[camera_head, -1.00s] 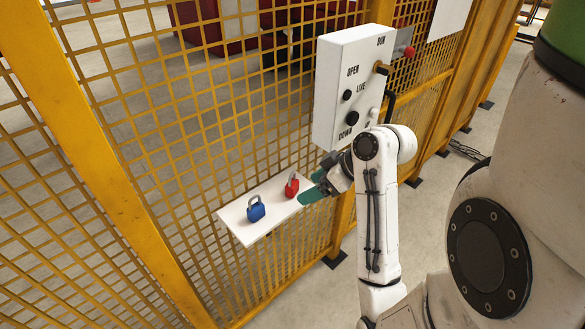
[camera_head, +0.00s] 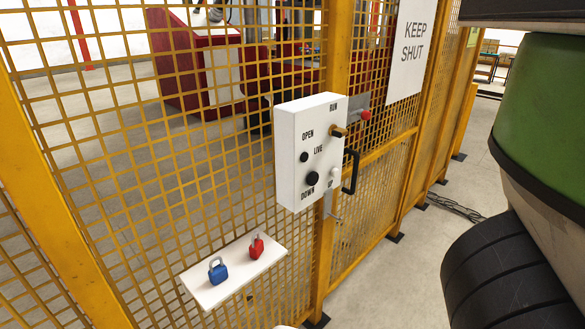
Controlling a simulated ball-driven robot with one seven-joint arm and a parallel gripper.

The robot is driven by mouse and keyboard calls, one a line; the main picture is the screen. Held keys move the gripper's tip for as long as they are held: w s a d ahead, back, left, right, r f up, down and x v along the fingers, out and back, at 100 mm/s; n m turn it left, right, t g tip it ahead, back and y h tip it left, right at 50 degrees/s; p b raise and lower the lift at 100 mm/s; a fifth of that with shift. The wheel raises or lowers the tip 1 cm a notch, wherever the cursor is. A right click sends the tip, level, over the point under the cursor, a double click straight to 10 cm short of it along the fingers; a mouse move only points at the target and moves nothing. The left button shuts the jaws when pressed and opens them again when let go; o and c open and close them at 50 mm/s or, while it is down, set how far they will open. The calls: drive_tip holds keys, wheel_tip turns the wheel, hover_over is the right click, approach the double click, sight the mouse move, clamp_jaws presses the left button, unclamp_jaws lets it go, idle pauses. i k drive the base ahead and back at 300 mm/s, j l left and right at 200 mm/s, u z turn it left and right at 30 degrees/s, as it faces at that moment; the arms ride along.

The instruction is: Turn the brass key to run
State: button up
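The brass key (camera_head: 339,131) sticks out of the right part of a white control box (camera_head: 291,150), just below the word RUN. The box hangs on the yellow mesh fence and is also marked OPEN, LIVE, DOWN and UP. It carries a small dark round part (camera_head: 304,157), a larger black knob (camera_head: 312,178) and a small white knob (camera_head: 334,172). Which way the key is turned is too small to tell. My gripper is out of view, and nothing touches the key.
A white shelf (camera_head: 205,292) below the box holds a blue padlock (camera_head: 218,272) and a red padlock (camera_head: 256,247). A black handle (camera_head: 351,172) and a red button (camera_head: 366,115) are right of the box. A KEEP SHUT sign (camera_head: 410,48) hangs beyond.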

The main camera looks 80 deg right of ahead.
sight(334, 130)
drive_tip(key=i+z, duration=0.15)
drive_tip(key=z, duration=0.35)
drive_tip(key=i+z, duration=0.15)
drive_tip(key=z, duration=0.35)
